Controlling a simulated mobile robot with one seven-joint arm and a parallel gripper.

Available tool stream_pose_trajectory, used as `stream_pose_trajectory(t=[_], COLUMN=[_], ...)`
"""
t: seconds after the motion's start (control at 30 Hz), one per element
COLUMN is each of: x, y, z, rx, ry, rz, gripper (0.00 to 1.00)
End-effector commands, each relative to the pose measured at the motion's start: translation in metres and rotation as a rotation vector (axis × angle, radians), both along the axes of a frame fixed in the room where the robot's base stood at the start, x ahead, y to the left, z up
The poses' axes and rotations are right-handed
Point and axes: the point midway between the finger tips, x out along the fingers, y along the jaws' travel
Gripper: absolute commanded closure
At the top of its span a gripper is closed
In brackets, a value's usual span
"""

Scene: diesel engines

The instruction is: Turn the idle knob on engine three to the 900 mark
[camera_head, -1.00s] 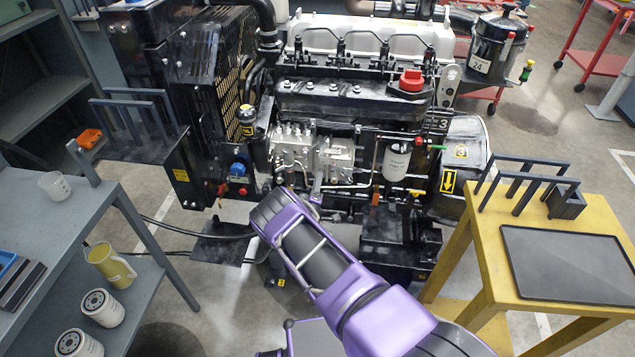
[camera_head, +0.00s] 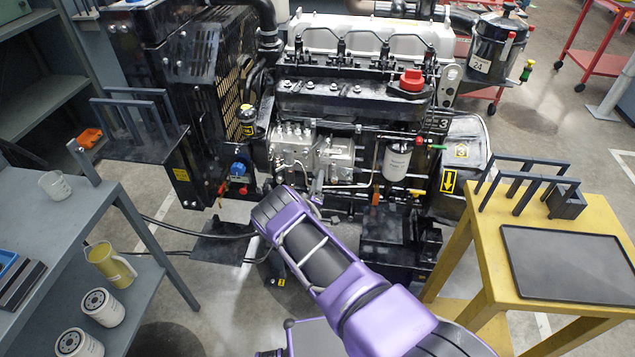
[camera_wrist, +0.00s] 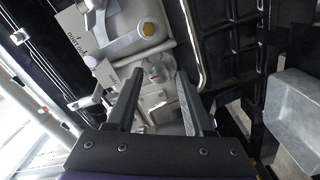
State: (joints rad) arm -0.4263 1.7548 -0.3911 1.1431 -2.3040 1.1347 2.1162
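Engine three (camera_head: 350,105) stands ahead in the head view, with a "3" plate on its right side. Its metal pump block (camera_head: 310,152) is low on the front, just beyond my purple arm. In the wrist view, my gripper (camera_wrist: 160,82) is open, with its two dark fingers apart. A small grey round part with a reddish mark (camera_wrist: 155,72) shows between and beyond the fingertips; it may be the idle knob, but I cannot tell. Contact is not visible. Small lettering (camera_wrist: 77,40) at upper left is unreadable.
A yellow table (camera_head: 480,240) with a dark rack and tray stands at right. A grey shelf bench (camera_head: 70,235) with a yellow jug (camera_head: 108,262) and filters is at left. In the wrist view, a silver lever with a brass bolt (camera_wrist: 148,29) lies above the fingers.

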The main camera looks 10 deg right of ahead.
Motion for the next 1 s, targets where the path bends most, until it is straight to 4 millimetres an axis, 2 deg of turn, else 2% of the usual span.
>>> stream_pose_trajectory(t=[0.3,0.47,0.67,1.0], x=[0.000,-0.008,-0.042,-0.121], y=[-0.001,0.002,0.014,0.039], z=[0.001,0.000,0.000,0.000], rx=[-0.001,-0.002,-0.002,-0.002], ry=[0.000,0.000,0.003,0.003], rz=[-0.001,-0.001,0.000,0.001], gripper=[0.40,0.40,0.40,0.40])
